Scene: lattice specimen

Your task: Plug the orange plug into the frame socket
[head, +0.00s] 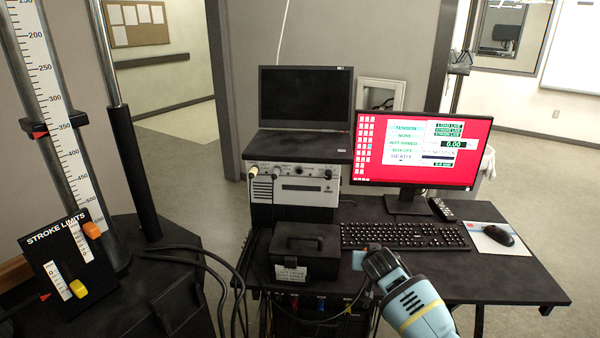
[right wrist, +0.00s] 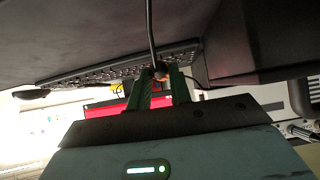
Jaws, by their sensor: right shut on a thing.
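My right gripper (head: 368,262) is over the front of the desk, beside the black case. In the right wrist view its green fingers (right wrist: 160,88) are shut on a small orange piece, the orange plug (right wrist: 161,77), with a black cable running from it. In the head view the plug is hidden by the gripper. Small red (head: 294,301), blue (head: 320,303) and yellow (head: 347,302) connectors show on a dark panel below the desk's front edge. I cannot tell which, if any, is the frame socket. My left gripper is not in view.
A black case (head: 303,246), a keyboard (head: 405,235), a monitor (head: 415,140) and a mouse (head: 499,234) stand on the desk. Loose dark cables (head: 215,255) hang between the desk and the test frame with the stroke limits panel (head: 62,268). The desk's right front is clear.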

